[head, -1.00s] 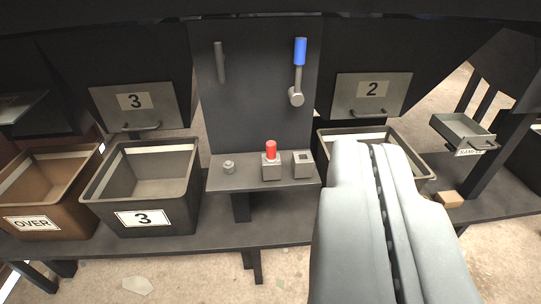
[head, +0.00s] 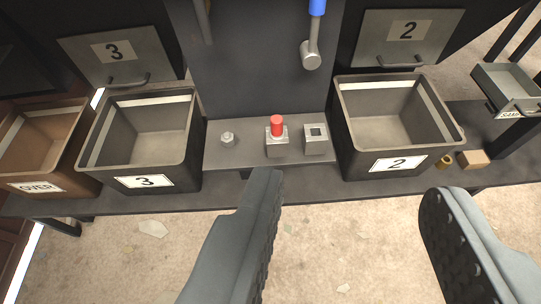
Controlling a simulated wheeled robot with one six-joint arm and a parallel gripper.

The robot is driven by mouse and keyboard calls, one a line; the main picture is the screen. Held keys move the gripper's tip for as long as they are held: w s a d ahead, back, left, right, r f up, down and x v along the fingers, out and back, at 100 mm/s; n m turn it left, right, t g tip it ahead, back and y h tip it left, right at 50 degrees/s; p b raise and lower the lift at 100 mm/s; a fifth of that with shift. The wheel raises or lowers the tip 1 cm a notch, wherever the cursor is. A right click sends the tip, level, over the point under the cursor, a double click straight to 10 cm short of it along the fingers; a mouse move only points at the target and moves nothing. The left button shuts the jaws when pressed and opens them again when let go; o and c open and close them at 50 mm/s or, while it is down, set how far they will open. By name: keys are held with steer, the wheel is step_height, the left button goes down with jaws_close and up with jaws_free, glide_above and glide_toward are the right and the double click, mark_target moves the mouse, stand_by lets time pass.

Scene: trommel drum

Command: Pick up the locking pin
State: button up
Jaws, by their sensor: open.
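What looks like the locking pin (head: 277,126) has a red cylindrical top and stands upright in a grey metal block on the small shelf (head: 225,160). Its lower part is hidden in the block. To its right on the shelf is a grey block with a square dark hole (head: 316,140). My gripper (head: 350,188) is open and empty, its two grey fingers spread wide in front of the shelf. The left finger's tip shows just below the red-topped pin in the picture, and the right finger is below bin 2.
A grey knob (head: 228,139) sits left on the shelf. Bin 3 (head: 183,165) and bin 2 (head: 348,150) flank the shelf. A blue-handled lever (head: 312,50) hangs above. A brass ring (head: 445,162) and tan block (head: 474,159) lie right of bin 2.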

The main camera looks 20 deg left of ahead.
steer(key=w+a+f+n+g, duration=0.1)
steer(key=w+f+g, duration=0.1)
steer(key=w, duration=0.3)
steer(key=w+a+f+g, duration=0.1)
steer(key=w+a+g, duration=0.1)
steer(key=w, duration=0.3)
steer(key=n+g, duration=0.1)
steer(key=g, duration=0.4)
glide_toward(277, 120)
steer(key=shift+y, duration=0.3)
steer(key=x, duration=0.5)
steer(key=shift+w+d+f, duration=0.15)
steer(key=shift+w+d, duration=0.1)
steer(key=shift+w, duration=0.05)
steer(key=shift+s+x, duration=0.2)
steer(key=shift+x, duration=2.45)
steer(key=shift+a, duration=0.1)
jaws_close()
